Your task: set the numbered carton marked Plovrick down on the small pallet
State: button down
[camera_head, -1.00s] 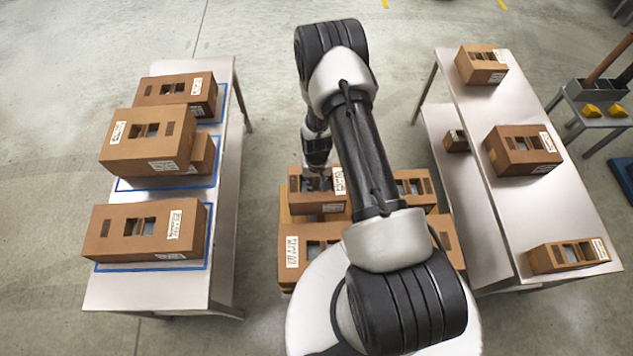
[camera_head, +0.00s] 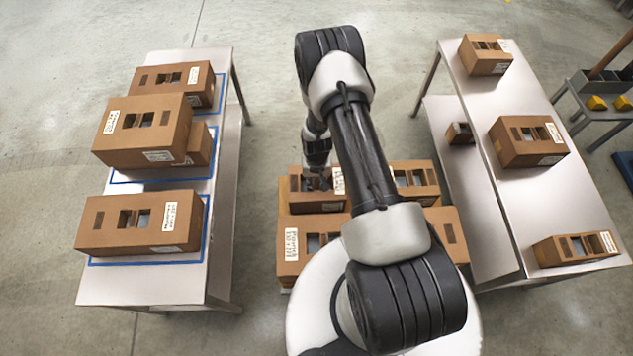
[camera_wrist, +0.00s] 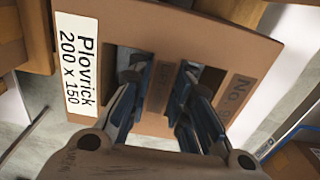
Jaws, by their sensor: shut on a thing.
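The Plovrick carton (camera_wrist: 135,35) is brown, with a white label reading "Plovrick 200 x 150" and a second label starting "No." in the wrist view. My gripper (camera_wrist: 165,100) is shut on it, its fingers in the two windows of the top face. In the head view the held carton (camera_head: 302,198) is in the middle, partly behind my arm, with my gripper (camera_head: 318,182) at its top. Below and around it are other brown cartons, one in front (camera_head: 291,268) and one to the right (camera_head: 428,178). I cannot make out the small pallet or whether the held carton touches anything beneath.
A steel table (camera_head: 130,288) on the left bears several cartons, some inside blue outlines. A two-level steel table (camera_head: 520,205) on the right bears several more. A small stand with yellow blocks (camera_head: 597,103) is at far right. Bare floor lies between the tables beyond my gripper.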

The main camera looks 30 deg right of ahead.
jog(key=shift+f+b, duration=0.3)
jog(key=shift+f, duration=0.1)
dwell(0.4)
jog(key=c, duration=1.4)
grip_release()
jog(key=shift+r, duration=0.1)
notch_tip(320, 180, up, 12)
